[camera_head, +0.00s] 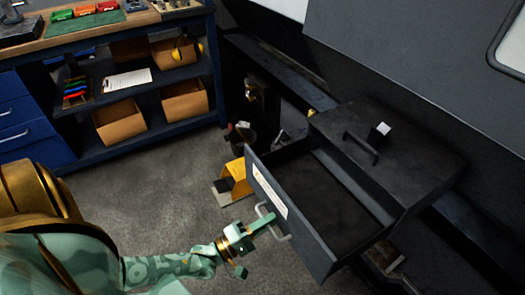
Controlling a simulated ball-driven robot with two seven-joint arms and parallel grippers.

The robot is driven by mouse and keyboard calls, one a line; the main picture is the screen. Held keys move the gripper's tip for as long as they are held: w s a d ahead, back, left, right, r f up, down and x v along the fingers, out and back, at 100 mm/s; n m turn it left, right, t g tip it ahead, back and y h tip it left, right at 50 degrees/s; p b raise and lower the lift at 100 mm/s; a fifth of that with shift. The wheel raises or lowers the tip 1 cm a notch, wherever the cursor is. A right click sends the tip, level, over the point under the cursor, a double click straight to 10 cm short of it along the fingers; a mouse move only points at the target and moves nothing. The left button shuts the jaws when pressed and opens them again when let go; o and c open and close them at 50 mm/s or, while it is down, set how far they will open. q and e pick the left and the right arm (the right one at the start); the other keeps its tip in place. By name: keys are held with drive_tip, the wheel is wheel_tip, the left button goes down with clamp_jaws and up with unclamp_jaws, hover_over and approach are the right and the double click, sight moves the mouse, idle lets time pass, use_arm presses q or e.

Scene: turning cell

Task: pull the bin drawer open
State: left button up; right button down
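The bin drawer (330,235) stands pulled well out of the dark grey bin housing (415,160). Its inside is dark and looks empty. Its front carries a white label (269,191) and a grey bar handle (284,237). My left gripper (264,222) reaches in from the lower left, and its fingers are at the left part of the handle. They look closed on it, though the far finger is largely hidden. My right gripper is not in view.
A yellow and grey pedal-like block (235,180) stands on the floor left of the drawer front. A blue workbench (140,145) with cardboard boxes is at the upper left. A small white-topped cube (380,132) sits on the bin housing. Grey floor (150,190) between is clear.

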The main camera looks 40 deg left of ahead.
use_arm(q)
drive_tip(key=v, duration=1.6)
drive_tip(key=shift+s+p, duration=0.2)
drive_tip(key=shift+p, duration=0.1)
